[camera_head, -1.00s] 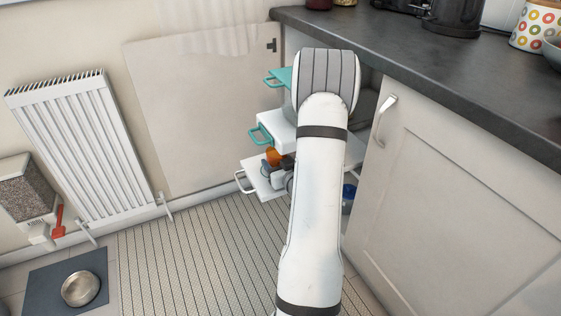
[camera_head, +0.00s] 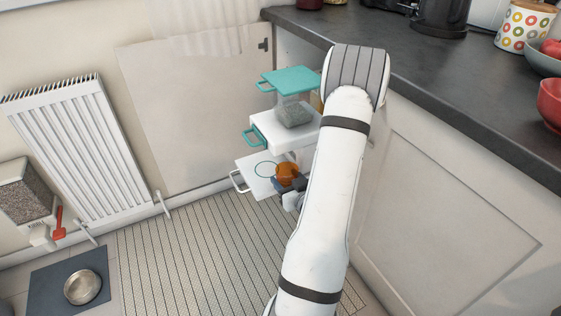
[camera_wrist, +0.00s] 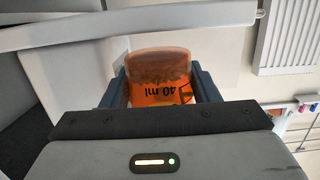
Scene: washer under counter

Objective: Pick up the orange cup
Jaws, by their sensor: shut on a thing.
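The orange cup (camera_wrist: 160,80) is translucent, with dark "40 ml" print that appears upside down in the wrist view. It sits between the two dark fingers of my gripper (camera_wrist: 163,86), which are shut on its sides. In the head view the orange cup (camera_head: 287,172) shows beside my gripper (camera_head: 292,185), just over the right part of the lowest white pull-out shelf (camera_head: 246,178). My arm hides part of this area. I cannot tell whether the cup touches the shelf.
A cabinet door (camera_head: 455,215) and dark counter (camera_head: 450,90) lie to the right. The striped mat (camera_head: 190,260) is clear; a metal bowl (camera_head: 82,287) stands at left.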

